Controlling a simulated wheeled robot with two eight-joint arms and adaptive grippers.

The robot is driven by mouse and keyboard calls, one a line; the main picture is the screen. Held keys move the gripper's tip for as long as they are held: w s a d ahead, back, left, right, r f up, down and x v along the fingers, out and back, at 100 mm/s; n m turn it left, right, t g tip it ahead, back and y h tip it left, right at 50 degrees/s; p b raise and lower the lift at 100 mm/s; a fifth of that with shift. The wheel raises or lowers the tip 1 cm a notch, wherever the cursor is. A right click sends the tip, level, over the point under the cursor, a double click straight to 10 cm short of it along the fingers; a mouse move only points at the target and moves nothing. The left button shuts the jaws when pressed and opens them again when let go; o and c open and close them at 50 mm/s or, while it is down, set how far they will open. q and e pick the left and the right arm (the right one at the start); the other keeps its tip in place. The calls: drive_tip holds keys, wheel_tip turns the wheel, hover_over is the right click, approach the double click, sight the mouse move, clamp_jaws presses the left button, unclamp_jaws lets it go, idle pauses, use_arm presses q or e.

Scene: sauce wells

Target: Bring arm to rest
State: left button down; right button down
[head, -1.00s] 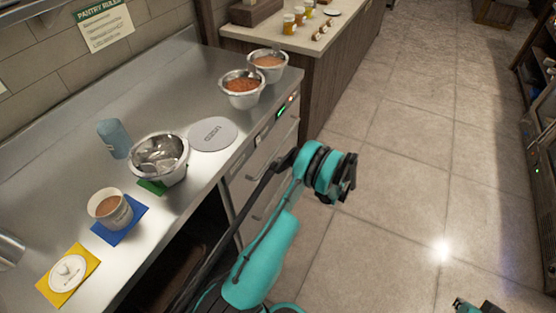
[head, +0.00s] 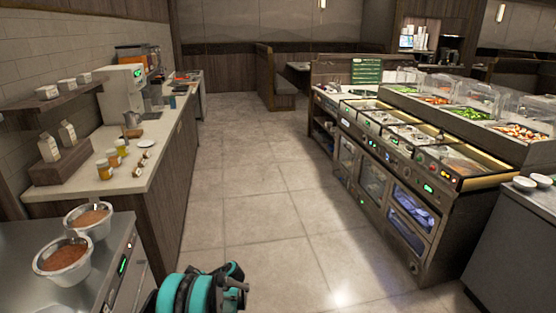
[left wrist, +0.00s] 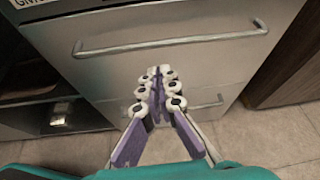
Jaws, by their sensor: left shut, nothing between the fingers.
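My left gripper (left wrist: 158,76) shows in the left wrist view with its two fingers together and nothing between them. It hangs in front of a steel drawer front (left wrist: 115,65) with bar handles, apart from it as far as I can tell. In the head view, part of my teal left arm shows at the bottom, over the floor beside the steel counter; its fingertips cannot be made out there. My right gripper is not in view.
Two steel bowls, one with red-brown food (head: 62,262) and one with lighter brown food (head: 89,220), stand on the steel counter (head: 25,235) at left. A wooden counter (head: 165,160) lies beyond. A food bar (head: 400,165) stands at right. The floor aisle (head: 265,190) between is clear.

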use_arm(q)
drive_tip(key=s+d+r+n+t+h, duration=0.2)
drive_tip(key=s+d+r+n+h, duration=0.15)
drive_tip(key=r, duration=0.45)
drive_tip(key=s+d+r+n+t+h, duration=0.25)
drive_tip(key=s+d+r, duration=0.2)
drive_tip(key=r, duration=0.35)
drive_tip(key=s+d+r+n+t+h, duration=0.2)
drive_tip(key=s+d+n+t+h, duration=0.3)
drive_tip(key=s+d, duration=0.9)
drive_tip(key=s+n+h, duration=0.2)
drive_tip(key=n, duration=0.1)
drive_tip(key=shift+s+r+n, duration=0.25)
drive_tip(key=shift+r+n, duration=0.05)
drive_tip(key=shift+r, duration=0.1)
drive_tip(key=shift+a, duration=0.2)
